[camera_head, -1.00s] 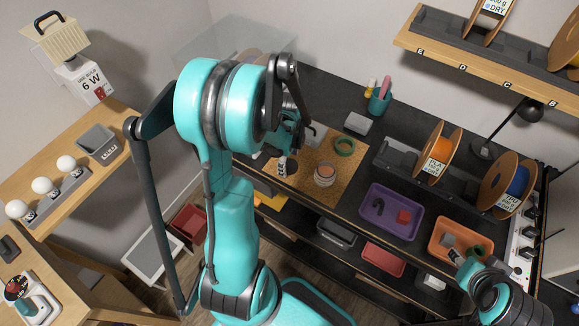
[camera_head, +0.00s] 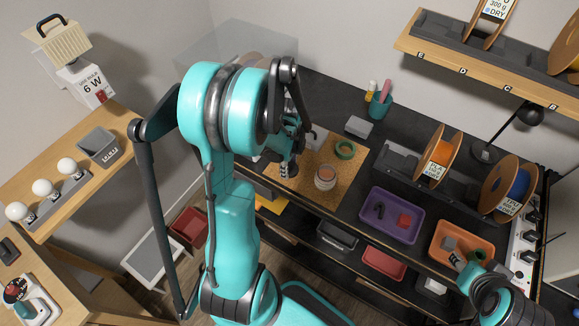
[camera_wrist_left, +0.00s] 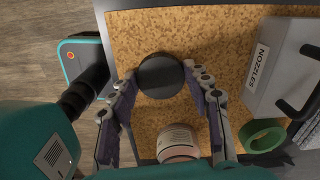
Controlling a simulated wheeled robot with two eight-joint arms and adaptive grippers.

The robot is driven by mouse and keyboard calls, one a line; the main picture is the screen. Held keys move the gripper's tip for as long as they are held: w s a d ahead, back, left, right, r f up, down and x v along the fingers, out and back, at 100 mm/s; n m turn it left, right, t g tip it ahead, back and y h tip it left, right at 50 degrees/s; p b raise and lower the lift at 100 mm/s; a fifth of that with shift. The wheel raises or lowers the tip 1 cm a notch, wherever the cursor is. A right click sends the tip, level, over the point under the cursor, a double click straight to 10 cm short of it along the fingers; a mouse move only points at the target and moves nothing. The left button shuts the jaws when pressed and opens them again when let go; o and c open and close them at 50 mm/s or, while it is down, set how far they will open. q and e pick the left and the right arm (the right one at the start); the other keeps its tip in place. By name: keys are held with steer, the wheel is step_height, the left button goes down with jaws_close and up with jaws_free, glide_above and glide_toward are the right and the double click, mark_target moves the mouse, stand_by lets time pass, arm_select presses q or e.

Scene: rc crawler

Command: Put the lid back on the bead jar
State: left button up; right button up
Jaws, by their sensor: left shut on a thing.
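The lid is a round dark disc (camera_wrist_left: 160,75) between the fingers of my left gripper (camera_wrist_left: 158,84) in the left wrist view, above the cork mat. My left gripper (camera_head: 289,168) is shut on it. In the head view the fingers and arm largely hide the lid. The bead jar (camera_wrist_left: 178,143) is a pale, ribbed round jar with a reddish top, standing on the mat nearer the wrist. In the head view the jar (camera_head: 325,178) stands just right of my left gripper, apart from it. My right gripper (camera_head: 466,262) is by the orange tray; its jaws are too small to read.
The cork mat (camera_wrist_left: 220,45) also holds a green ring (camera_head: 345,149). A grey NOZZLES box (camera_wrist_left: 282,68) stands beside it. A purple tray (camera_head: 372,226), an orange tray (camera_head: 437,250) and filament spools (camera_head: 438,158) are to the right. A teal cup (camera_head: 380,106) stands behind.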

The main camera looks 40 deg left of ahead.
arm_select(q)
steer(key=shift+r, duration=0.6)
step_height(320, 180, up, 3)
steer(key=shift+f+p, duration=0.1)
steer(key=shift+p, duration=0.5)
steer(key=s+d+r+p, duration=0.2)
steer(key=d+r, duration=0.5)
steer(key=d, duration=0.4)
steer(key=shift+d, duration=0.25)
arm_select(e)
step_height(320, 180, up, 3)
steer(key=shift+r, duration=0.1)
steer(key=shift+o, duration=0.4)
